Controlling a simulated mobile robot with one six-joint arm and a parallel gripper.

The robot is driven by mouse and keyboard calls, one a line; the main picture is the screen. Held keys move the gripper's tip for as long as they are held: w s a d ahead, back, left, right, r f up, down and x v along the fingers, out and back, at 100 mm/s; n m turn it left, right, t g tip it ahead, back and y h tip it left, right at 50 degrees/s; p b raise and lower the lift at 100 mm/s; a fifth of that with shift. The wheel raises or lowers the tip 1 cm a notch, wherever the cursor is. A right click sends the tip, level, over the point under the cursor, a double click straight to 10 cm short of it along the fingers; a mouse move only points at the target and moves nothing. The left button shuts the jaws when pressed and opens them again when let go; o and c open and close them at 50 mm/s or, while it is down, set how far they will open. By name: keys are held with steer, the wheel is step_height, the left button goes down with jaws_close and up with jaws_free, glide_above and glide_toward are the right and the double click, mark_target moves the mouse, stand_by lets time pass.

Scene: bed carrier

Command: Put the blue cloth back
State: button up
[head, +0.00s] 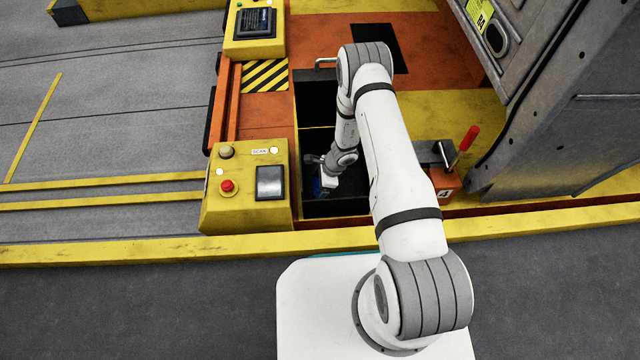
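My gripper (322,184) reaches down into a dark, open compartment (318,92) set in the orange and yellow carrier. It is small and in shadow, so its fingers do not show clearly. A small dark blue patch (317,188) shows right at the gripper's end, low in the compartment. It may be the blue cloth, but I cannot tell whether it is held or only beside the fingers. My arm hides part of the compartment's right side.
A yellow control box (246,222) with a red button stands left of the compartment. A red-handled lever (467,139) rises to its right. A large grey metal structure (545,110) stands at the right. Grey floor lies open at the far left.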

steer(key=shift+o, duration=0.7)
steer(key=shift+r, duration=0.1)
